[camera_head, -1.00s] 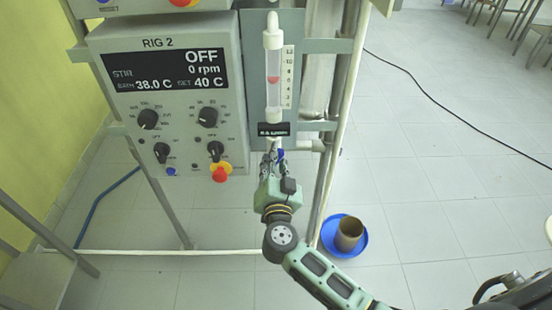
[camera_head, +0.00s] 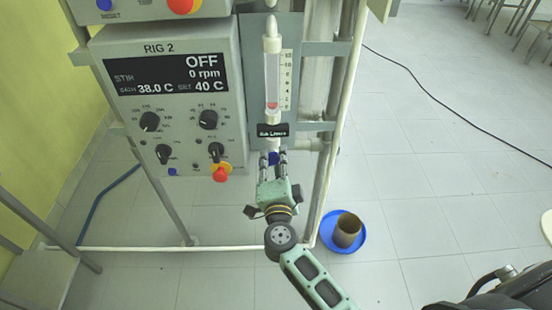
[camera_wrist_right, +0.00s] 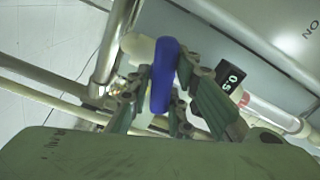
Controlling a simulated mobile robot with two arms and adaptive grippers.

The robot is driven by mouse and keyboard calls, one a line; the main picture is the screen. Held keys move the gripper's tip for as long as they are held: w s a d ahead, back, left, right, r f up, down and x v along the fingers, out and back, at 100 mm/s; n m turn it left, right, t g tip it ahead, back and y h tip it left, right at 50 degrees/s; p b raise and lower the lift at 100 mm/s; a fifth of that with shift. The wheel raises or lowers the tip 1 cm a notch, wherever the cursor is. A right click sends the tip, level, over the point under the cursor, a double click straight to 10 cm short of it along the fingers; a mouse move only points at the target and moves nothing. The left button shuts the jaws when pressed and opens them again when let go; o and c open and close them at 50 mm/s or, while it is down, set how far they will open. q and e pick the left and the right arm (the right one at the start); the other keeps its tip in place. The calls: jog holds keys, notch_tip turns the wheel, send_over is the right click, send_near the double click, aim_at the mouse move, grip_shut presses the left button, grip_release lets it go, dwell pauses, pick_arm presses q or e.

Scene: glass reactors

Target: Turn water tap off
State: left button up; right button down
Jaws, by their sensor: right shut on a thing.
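The water tap has a blue handle (camera_head: 274,158), just below a black label plate under the flow meter (camera_head: 272,75). My right gripper (camera_head: 273,160) reaches up to it from below, with its fingers on both sides of the handle. In the right wrist view the blue handle (camera_wrist_right: 164,75) stands between the fingers of my right gripper (camera_wrist_right: 165,95), which is shut on it. The red float in the flow meter sits near the bottom of its scale. My left gripper is not in view.
The RIG 2 control box (camera_head: 165,105) stands left of the tap, its display reading OFF and 0 rpm. Frame posts and pipes (camera_head: 335,130) rise close on the right. A blue dish with a brown pot (camera_head: 347,231) is on the floor.

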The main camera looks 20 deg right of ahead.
jog(key=m, duration=0.3)
jog(key=shift+a+r, duration=0.1)
jog(key=shift+w+m, duration=0.1)
jog(key=shift+m, duration=0.4)
jog(key=c, duration=1.6)
grip_release()
jog(key=shift+c, duration=0.2)
jog(key=shift+s, duration=0.2)
jog(key=v, duration=1.2)
jog(key=shift+w, duration=0.1)
